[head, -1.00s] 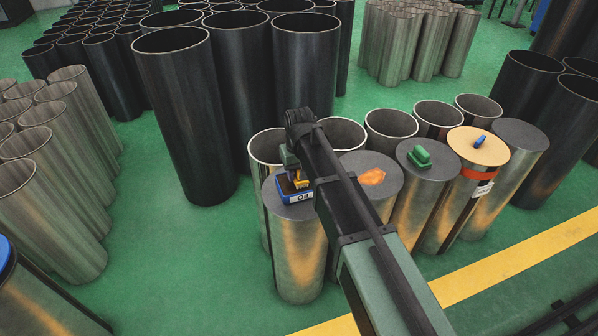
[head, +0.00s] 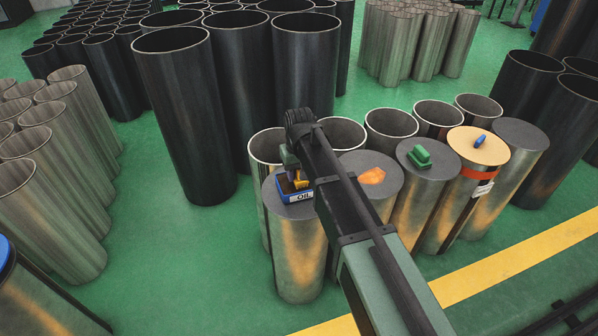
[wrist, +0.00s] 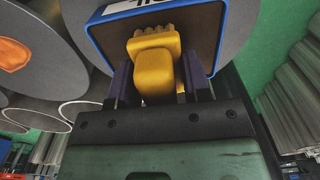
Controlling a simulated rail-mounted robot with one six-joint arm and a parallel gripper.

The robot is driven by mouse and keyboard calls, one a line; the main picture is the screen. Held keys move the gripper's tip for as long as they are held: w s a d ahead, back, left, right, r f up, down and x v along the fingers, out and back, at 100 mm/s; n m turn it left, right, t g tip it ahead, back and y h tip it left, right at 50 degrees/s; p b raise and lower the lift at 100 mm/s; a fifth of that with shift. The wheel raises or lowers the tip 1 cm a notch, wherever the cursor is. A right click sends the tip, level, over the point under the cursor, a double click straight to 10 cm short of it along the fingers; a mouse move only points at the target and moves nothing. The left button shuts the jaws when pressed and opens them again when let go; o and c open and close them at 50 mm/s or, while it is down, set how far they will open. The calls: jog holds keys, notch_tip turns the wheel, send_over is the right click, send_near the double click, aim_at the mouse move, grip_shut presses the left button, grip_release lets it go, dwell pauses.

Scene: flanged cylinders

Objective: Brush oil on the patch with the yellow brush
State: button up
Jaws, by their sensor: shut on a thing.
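The yellow brush (wrist: 155,72) is held between the two fingers of my gripper (wrist: 160,82), which is shut on it. Its toothed end is over or in the blue-rimmed oil tray (wrist: 215,62), with a dark inside. In the head view the oil tray (head: 299,196), labelled OIL, sits on the leftmost front cylinder top, with the brush (head: 301,181) at it. Whether the bristles touch the oil is hidden. The orange patch (head: 371,176) is on the grey top of the cylinder to the right; it also shows in the wrist view (wrist: 10,54).
A green brush-like block (head: 419,158) lies on the following cylinder top. A blue object (head: 480,140) lies on a tan top (head: 478,147) with an orange band below. Open cylinders stand behind, and tall black tubes (head: 185,115) stand to the left. Green floor lies open in front.

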notch_tip(320, 180, up, 7)
jog(key=p, duration=0.7)
jog(key=shift+r, duration=0.1)
